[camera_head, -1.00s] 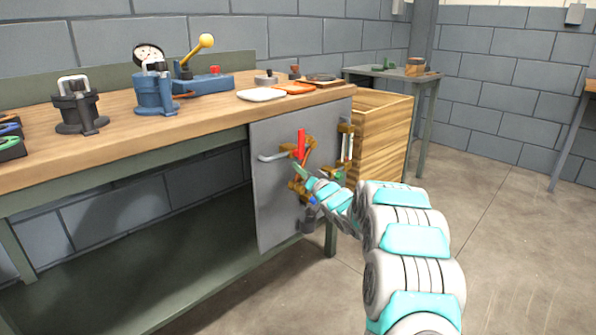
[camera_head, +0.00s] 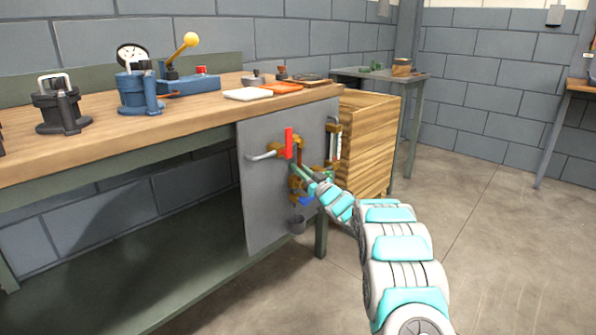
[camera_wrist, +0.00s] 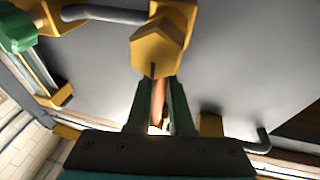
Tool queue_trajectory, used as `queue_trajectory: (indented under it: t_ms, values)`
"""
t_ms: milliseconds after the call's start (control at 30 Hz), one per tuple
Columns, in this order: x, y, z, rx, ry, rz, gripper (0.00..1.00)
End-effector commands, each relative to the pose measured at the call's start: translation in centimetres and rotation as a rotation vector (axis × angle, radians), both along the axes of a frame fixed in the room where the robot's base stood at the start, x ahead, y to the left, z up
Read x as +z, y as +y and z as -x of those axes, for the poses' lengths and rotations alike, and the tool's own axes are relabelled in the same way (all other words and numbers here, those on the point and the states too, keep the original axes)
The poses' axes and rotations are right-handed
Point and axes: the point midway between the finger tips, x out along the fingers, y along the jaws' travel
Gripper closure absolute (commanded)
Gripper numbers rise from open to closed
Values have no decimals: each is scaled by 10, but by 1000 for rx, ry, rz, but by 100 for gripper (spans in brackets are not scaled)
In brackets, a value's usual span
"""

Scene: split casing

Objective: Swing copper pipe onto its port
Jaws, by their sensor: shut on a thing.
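The copper pipe (camera_wrist: 158,101) shows as a thin orange-brown strip between the two green fingers of my gripper (camera_wrist: 160,117) in the wrist view. My gripper is shut on it. A brass hexagonal fitting (camera_wrist: 156,54) is just past the fingertips and covers the pipe's far end, so I cannot tell whether the pipe touches a port. In the head view my gripper (camera_head: 314,180) is at the grey panel (camera_head: 265,205), beside the brass valve body (camera_head: 298,152) below the red handle (camera_head: 289,140). The pipe is mostly hidden there.
A grey side pipe (camera_head: 262,156) juts left from the valve. A blue handle (camera_head: 306,201) and a small grey cup (camera_head: 297,224) sit lower on the panel. A gauge with a white tube (camera_head: 334,143) is at right. The wooden bench (camera_head: 190,115) stands above; the floor at right is clear.

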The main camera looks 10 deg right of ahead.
Motion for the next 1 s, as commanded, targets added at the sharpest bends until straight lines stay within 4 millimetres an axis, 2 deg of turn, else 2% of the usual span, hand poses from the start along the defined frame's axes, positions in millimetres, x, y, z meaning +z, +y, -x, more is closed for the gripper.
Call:
queue_trajectory:
  t_ms: [433,467,700,1000]
  values:
    - [1,-3,-1,-4,-6,8,100]
    - [1,-3,-1,-4,-6,8,77]
    - [1,-2,-1,-2,-6,7,50]
    - [0,-2,1,-2,-5,8,50]
